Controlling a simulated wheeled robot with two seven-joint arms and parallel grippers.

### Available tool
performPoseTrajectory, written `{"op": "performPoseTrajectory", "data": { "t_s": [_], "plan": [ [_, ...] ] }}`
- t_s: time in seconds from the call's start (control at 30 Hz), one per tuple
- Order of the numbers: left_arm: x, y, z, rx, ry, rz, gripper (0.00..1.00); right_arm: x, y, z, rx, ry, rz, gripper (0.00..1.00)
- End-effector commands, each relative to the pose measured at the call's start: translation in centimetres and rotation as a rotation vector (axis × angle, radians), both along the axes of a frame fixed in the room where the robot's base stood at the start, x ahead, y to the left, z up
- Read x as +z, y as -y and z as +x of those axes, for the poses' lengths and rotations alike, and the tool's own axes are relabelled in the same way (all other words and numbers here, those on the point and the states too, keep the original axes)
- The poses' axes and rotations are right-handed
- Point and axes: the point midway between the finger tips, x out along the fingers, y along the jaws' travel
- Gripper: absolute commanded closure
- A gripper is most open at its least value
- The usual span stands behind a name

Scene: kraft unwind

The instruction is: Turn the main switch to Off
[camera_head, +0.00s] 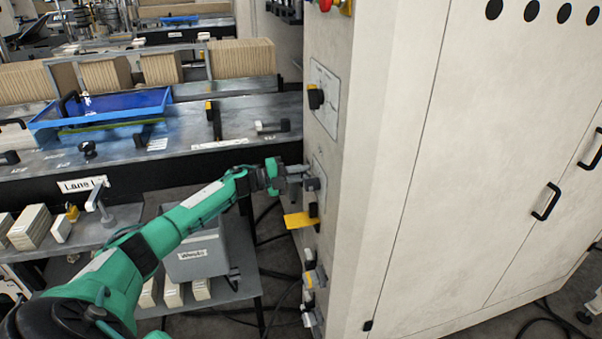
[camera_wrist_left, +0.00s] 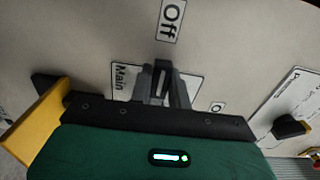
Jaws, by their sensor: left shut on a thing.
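My left gripper (camera_head: 302,178) reaches the narrow side face of the pale cabinet (camera_head: 365,150). In the left wrist view its fingers (camera_wrist_left: 162,88) are shut on the dark handle of the main switch (camera_wrist_left: 161,72). A "Main" label (camera_wrist_left: 119,82) lies sideways beside the fingers, and an "Off" label (camera_wrist_left: 171,19) is just above the handle in that picture. The handle appears to point toward "Off", but its base is hidden by the fingers, so its exact setting is unclear. My right gripper is in neither view.
A black rotary knob (camera_head: 316,98) sits above the switch on the same face. A yellow part (camera_head: 298,220) juts out just below my gripper, with more switches (camera_head: 314,278) lower down. A grey bin (camera_head: 196,256) and the machine table stand at left.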

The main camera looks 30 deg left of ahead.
Motion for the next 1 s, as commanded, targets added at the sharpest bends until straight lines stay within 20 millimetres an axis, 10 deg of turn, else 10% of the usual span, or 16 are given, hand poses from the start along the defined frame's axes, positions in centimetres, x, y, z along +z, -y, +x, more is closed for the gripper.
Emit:
{"op": "performPoseTrajectory", "data": {
  "t_s": [0.27, 0.3, 0.4, 1.0],
  "plan": [
    [-0.2, 0.0, 0.0, 0.002, -0.005, -0.004, 1.00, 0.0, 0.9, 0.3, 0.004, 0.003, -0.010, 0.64],
    [-0.2, 0.0, 0.0, 0.002, -0.005, -0.004, 0.78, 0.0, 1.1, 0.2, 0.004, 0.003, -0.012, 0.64],
    [-0.2, 0.0, 0.0, 0.001, -0.004, -0.003, 0.60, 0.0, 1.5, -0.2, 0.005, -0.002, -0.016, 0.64],
    [-0.6, -2.8, -3.2, 0.003, -0.006, 0.001, 0.60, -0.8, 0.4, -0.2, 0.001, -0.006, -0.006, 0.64]
  ]
}}
